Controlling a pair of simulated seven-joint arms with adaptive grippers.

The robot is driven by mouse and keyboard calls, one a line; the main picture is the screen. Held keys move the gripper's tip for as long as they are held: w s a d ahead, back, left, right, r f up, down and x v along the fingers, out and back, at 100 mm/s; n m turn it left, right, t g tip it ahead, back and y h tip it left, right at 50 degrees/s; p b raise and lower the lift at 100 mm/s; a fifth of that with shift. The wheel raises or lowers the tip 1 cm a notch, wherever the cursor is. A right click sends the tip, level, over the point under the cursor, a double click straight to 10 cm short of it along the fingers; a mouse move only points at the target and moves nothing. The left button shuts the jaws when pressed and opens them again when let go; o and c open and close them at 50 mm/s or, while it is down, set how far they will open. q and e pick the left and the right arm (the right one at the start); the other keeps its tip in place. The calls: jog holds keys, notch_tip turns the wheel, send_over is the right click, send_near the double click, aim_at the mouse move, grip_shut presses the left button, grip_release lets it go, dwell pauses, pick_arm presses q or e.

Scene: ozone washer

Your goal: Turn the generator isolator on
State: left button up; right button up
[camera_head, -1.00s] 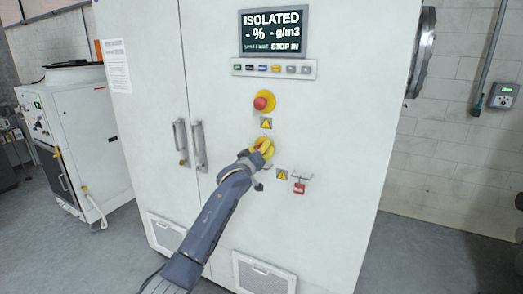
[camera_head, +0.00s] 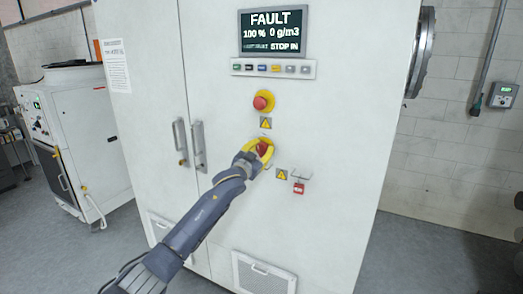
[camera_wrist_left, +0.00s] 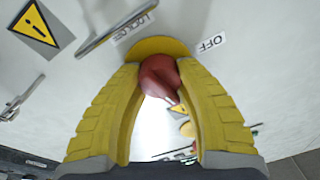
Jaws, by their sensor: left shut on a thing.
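The generator isolator is a red rotary handle (camera_head: 262,148) on a yellow round plate, on the front of the white cabinet (camera_head: 330,120). My left gripper (camera_head: 256,155) is at it, coming from the lower left. In the left wrist view the yellow fingers (camera_wrist_left: 158,72) are shut on the red handle (camera_wrist_left: 158,77), one on each side. The yellow plate (camera_wrist_left: 158,46) shows behind it, with an OFF label (camera_wrist_left: 212,43) beside it. The display (camera_head: 273,33) reads FAULT, 100 % and 0 g/m3. My right gripper is not in view.
A red emergency stop button (camera_head: 263,101) is above the isolator. A red padlock (camera_head: 299,188) hangs at the lower right. Cabinet door handles (camera_head: 199,147) stand out at the left. A white machine (camera_head: 80,135) stands further left. Floor is clear at the right.

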pick_arm(q)
jog(key=shift+d+r+m, duration=0.1)
jog(key=shift+r+m, duration=0.05)
jog(key=shift+m, duration=0.95)
jog(key=o, duration=1.3)
jog(key=shift+s+a+f, duration=0.2)
jog(key=shift+s, duration=0.15)
jog(key=v, duration=1.1)
jog(key=shift+s+a, duration=0.1)
jog(key=shift+m, duration=0.3)
